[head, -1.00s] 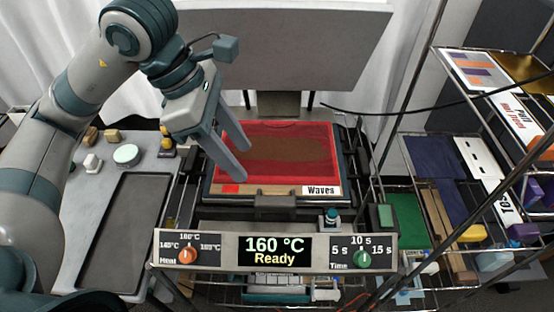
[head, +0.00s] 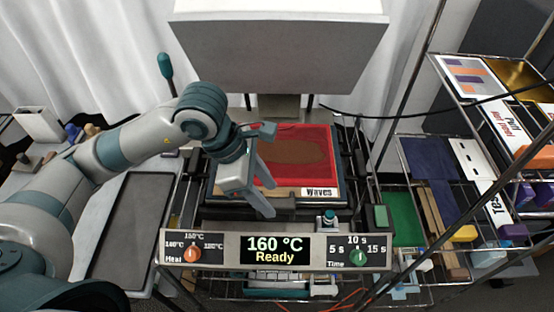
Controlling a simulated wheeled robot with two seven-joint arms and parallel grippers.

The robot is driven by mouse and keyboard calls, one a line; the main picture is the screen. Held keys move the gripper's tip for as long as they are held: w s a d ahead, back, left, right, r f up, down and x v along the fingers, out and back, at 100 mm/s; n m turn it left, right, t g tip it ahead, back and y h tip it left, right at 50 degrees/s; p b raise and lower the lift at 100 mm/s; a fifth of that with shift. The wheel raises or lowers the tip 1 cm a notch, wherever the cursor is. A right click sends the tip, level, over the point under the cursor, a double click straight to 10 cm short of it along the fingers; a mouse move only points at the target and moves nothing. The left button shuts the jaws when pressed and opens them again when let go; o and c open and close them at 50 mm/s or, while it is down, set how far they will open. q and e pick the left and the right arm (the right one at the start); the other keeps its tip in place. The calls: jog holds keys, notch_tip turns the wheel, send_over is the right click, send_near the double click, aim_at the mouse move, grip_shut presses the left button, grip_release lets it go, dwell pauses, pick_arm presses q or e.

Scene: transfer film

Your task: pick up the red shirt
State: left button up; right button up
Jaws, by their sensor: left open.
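A red sheet with a brown patch, which may be the red shirt (head: 313,171), lies flat on the press bed in the middle of the head view. A strip labelled "Waves" (head: 319,192) runs along its near edge. My left gripper (head: 268,200) is open and points down at the near left part of the bed. Its fingers cover the left side of the red sheet and appear empty. I cannot tell whether they touch the bed. My right gripper is not in view.
The raised press head (head: 280,55) hangs behind the bed. The control panel (head: 275,250) in front reads "160 °C Ready". A wire rack (head: 400,215) with folded dark blue and green cloth stands on the right. A dark tray (head: 130,225) lies on the left.

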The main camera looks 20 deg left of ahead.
aim_at(275, 202)
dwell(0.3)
pick_arm(q)
jog(key=shift+w+d+f+p, duration=0.2)
jog(key=shift+d+f+p, duration=0.05)
jog(key=shift+f+p, duration=0.5)
jog(key=p+x, duration=0.1)
jog(key=x, duration=0.1)
jog(key=shift+w+d+f+p, duration=0.15)
jog(key=shift+w+f+p, duration=0.05)
jog(key=shift+f+p, duration=0.15)
jog(key=shift+d+f, duration=0.15)
jog(key=shift+f, duration=0.25)
jog(key=shift+w, duration=0.1)
grip_shut()
